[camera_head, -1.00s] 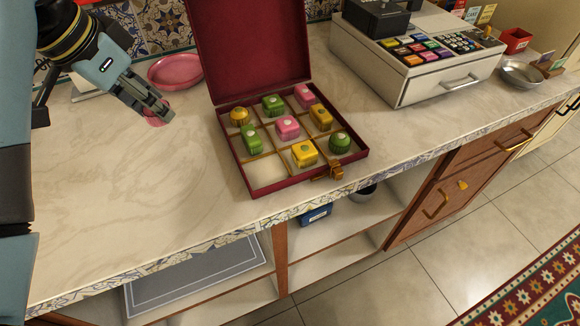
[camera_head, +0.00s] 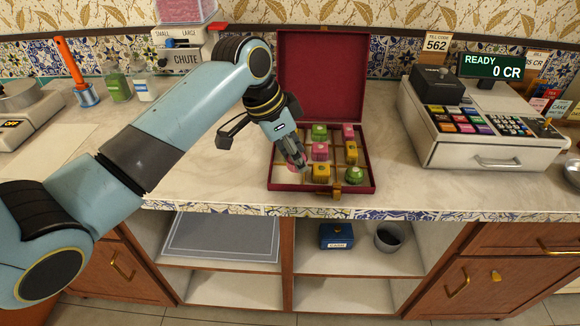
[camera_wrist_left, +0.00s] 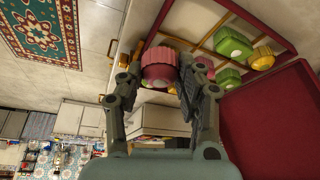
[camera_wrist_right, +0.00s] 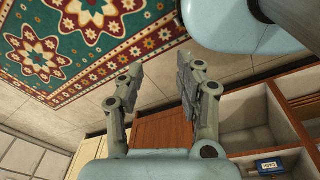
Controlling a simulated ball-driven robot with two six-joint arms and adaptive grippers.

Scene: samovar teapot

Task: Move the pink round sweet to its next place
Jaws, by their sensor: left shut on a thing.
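The pink round sweet (camera_wrist_left: 158,68) is between the fingertips of my left gripper (camera_wrist_left: 160,85) in the left wrist view, with the divided box beyond it. I cannot tell whether the sweet touches the box. My arm hides part of the left column. My right gripper (camera_wrist_right: 158,85) is open and empty in its wrist view.
The box holds green (camera_head: 319,132), pink (camera_head: 319,151) and yellow (camera_head: 321,172) sweets in its compartments, and a round green one (camera_head: 355,174) at front right. Its raised lid (camera_head: 320,75) stands behind. The cash register (camera_head: 480,130) is to the right.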

